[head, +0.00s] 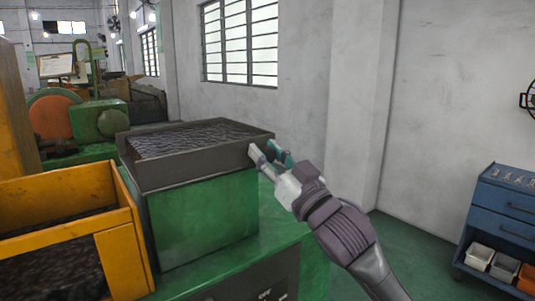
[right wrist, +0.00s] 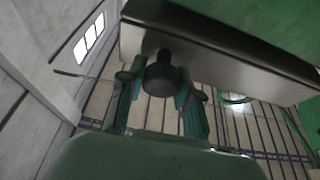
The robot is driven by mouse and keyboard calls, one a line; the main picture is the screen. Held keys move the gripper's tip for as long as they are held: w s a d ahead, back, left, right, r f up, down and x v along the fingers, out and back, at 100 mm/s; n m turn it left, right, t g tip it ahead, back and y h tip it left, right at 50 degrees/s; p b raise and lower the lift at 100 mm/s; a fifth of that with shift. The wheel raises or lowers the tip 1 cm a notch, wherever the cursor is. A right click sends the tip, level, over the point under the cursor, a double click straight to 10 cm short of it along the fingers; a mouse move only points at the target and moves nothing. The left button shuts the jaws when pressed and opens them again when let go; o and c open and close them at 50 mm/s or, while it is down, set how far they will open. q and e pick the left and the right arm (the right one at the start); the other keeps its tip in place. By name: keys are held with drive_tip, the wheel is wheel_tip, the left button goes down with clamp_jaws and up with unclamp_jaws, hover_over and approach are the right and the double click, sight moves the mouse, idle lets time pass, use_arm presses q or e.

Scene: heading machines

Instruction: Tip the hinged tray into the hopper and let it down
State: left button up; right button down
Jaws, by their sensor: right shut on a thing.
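The hinged tray (head: 195,167) is a dark grey, shallow box full of small dark metal pieces. It lies about level on top of a green block (head: 205,222). My right gripper (head: 267,157) is at the tray's right end. In the right wrist view, its green fingers (right wrist: 160,98) are shut around a dark round knob (right wrist: 160,75) on the tray's side wall (right wrist: 220,62). The hopper (head: 120,225) appears to be the orange-yellow open bin at the left, with dark contents inside. The hinge is not visible. My left gripper is not in view.
A green machine base (head: 285,245) extends below the block. A blue drawer cabinet (head: 505,215) with small bins stands at the right. A white wall and pillar (head: 355,110) rise behind. Green floor between base and cabinet is clear.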

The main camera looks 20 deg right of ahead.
drive_tip(key=s+a+r+n+g+y+p, duration=0.1)
drive_tip(key=a+r+n+g+y+p, duration=0.1)
drive_tip(key=a+r+n+p, duration=0.2)
drive_tip(key=s+a+r+n+g+y+p, duration=0.2)
drive_tip(key=a+r+n+p, duration=0.3)
drive_tip(key=r+n+p, duration=0.4)
drive_tip(key=shift+s+a+r+y+p, duration=0.3)
drive_tip(key=shift+r+y+p, duration=0.2)
drive_tip(key=shift+r+p, duration=1.35)
drive_tip(key=shift+f, duration=0.35)
drive_tip(key=c, duration=0.8)
unclamp_jaws()
drive_tip(key=shift+f, duration=0.1)
drive_tip(key=v, duration=1.2)
